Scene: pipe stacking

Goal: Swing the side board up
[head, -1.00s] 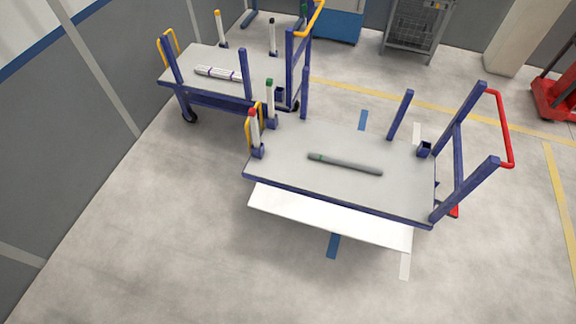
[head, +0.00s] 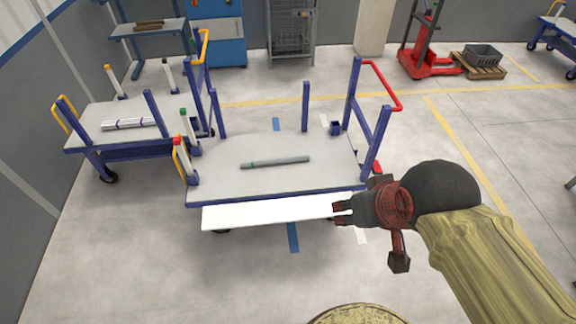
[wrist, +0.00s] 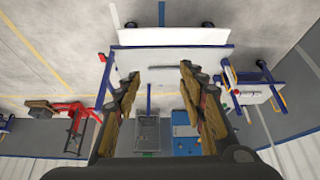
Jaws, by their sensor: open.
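The white side board (head: 270,212) hangs along the near long edge of the front cart, below the level of its grey deck (head: 320,178). It also shows in the wrist view as a white strip (wrist: 172,37). My gripper (head: 338,212) overlaps the board's right end in the head view. In the wrist view my gripper (wrist: 158,72) is open with nothing between its fingers, and the board lies beyond the fingertips, seemingly apart from them.
A grey pipe (head: 275,162) lies on the front deck. Blue posts and a red handle (head: 385,85) stand at its right end. The floor in front is clear.

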